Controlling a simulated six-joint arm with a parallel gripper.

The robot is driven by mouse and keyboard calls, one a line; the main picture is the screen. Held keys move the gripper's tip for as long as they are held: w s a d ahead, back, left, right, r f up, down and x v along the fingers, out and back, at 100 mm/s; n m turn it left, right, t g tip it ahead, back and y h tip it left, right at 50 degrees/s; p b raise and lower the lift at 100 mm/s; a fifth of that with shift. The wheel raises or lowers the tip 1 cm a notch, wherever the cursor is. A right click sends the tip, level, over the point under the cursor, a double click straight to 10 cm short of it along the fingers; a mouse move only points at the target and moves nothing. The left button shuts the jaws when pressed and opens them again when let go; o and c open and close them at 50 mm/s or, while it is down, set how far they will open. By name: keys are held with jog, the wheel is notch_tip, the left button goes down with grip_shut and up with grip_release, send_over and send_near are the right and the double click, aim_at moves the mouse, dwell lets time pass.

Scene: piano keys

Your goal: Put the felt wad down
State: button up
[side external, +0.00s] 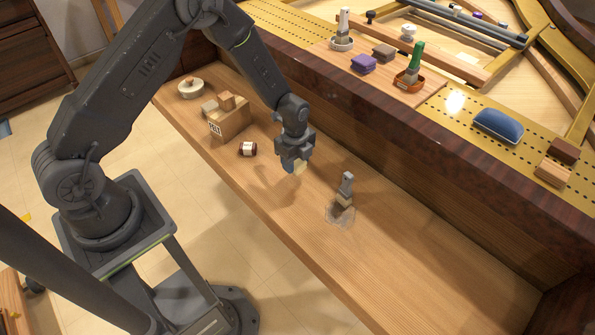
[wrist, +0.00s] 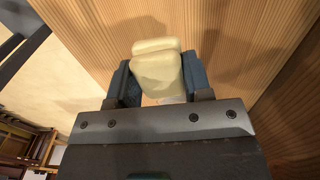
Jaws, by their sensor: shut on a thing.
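My gripper (side external: 295,165) is above the wooden shelf (side external: 400,250) in the side view. It is shut on a pale cream felt wad (side external: 300,167), whose lower part shows just below the fingers. In the wrist view the felt wad (wrist: 158,70) sits between the two dark blue-grey fingers of the gripper (wrist: 160,82). The wad looks soft and block-like, with a fold or seam across its far end. Its shadow falls on the wood. I cannot tell the exact height of the wad above the shelf.
A grey-handled brush (side external: 346,188) stands in a clear dish (side external: 340,214) to the right. The raised dark rail (side external: 420,125) bounds the back. The shelf's right part is bare.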

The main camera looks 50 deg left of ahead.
aim_at(298, 179)
jog(key=shift+w+d+f, duration=0.15)
jog(key=shift+d+f, duration=0.05)
jog(key=shift+d, duration=0.1)
jog(key=shift+f, duration=2.05)
jog(key=shift+f, duration=0.15)
jog(key=o, duration=0.9)
